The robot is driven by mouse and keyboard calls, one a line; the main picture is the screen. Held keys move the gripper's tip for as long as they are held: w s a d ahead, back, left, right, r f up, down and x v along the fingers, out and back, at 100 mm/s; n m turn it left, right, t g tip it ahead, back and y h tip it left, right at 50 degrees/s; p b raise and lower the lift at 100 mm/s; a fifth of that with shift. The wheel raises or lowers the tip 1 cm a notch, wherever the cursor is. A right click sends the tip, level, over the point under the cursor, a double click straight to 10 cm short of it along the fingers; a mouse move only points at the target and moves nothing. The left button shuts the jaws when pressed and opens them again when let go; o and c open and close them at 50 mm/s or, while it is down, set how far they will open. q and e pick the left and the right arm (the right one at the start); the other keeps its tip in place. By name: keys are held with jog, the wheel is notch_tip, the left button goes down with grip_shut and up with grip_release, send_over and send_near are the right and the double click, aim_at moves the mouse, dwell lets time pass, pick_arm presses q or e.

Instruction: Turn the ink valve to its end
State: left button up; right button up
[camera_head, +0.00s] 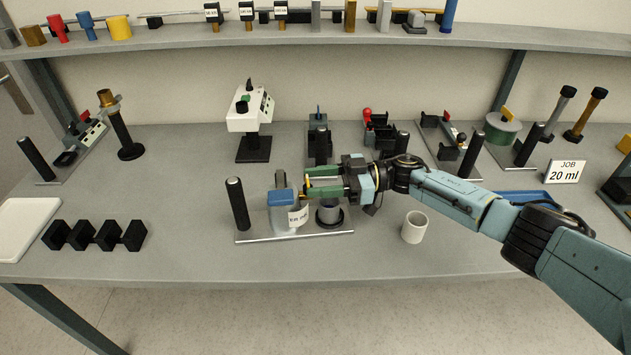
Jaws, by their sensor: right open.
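A bench station on a metal plate (262,238) stands in front of me. It carries a black post (238,205), a bottle-like vessel with a blue top (283,199) and a white label, and a grey cylinder (328,214) on a dark ring. A small grey upright piece (280,180) rises behind the blue top. I cannot tell for sure which part is the ink valve. My right gripper (308,183) is open, its green fingers pointing left just above the grey cylinder and beside the blue top. The gripper hides part of the station. My left gripper is out of view.
Black blocks (95,235) lie at the left front. A white device (249,109) and other stations line the back. A card (565,171) reads "JOB 20 ml". The front edge is clear.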

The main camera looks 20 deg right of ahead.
jog(key=s+d+b, duration=0.2)
jog(key=d, duration=1)
jog(key=shift+d, duration=0.2)
jog(key=shift+s, duration=0.1)
